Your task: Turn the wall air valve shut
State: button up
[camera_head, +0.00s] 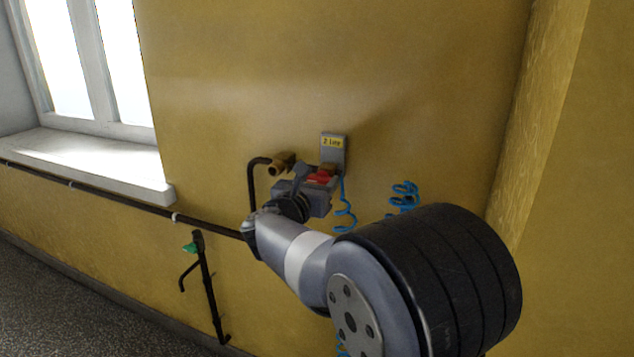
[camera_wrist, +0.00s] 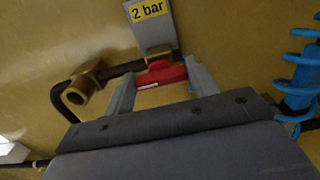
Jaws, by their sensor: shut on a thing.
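The wall air valve has a red handle (camera_head: 320,179), which also shows in the wrist view (camera_wrist: 161,74). The handle lies roughly crosswise in the wrist view, close along the dark pipe behind it. My gripper (camera_head: 314,176) is at the wall. In the wrist view my gripper (camera_wrist: 160,78) has one finger at each end of the red handle and is shut on it. A grey plate (camera_wrist: 155,36) with a yellow "2 bar" label stands just above the handle. The valve body is partly hidden by the handle and fingers.
A brass fitting (camera_wrist: 82,91) on a bent dark pipe sits left of the valve. Blue coiled hoses (camera_head: 404,197) hang on the right. Lower left, a green handle (camera_head: 190,247) sits on another pipe. A window sill (camera_head: 90,165) juts out at left.

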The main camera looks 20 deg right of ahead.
jog(key=n, duration=0.4)
jog(key=shift+n, duration=0.4)
jog(key=n+p, duration=0.1)
jog(key=n, duration=0.3)
jog(key=shift+w+a+n+p, duration=0.1)
jog(key=shift+n+p, duration=0.2)
jog(key=n+p, duration=0.2)
jog(key=n, duration=0.2)
jog(key=shift+f+n+p, duration=0.15)
jog(key=shift+n+p, duration=0.3)
jog(key=shift+n, duration=0.6)
jog(key=shift+f+n+p, duration=0.1)
jog(key=shift+n+p, duration=0.35)
jog(key=shift+n, duration=0.6)
jog(key=o, duration=1)
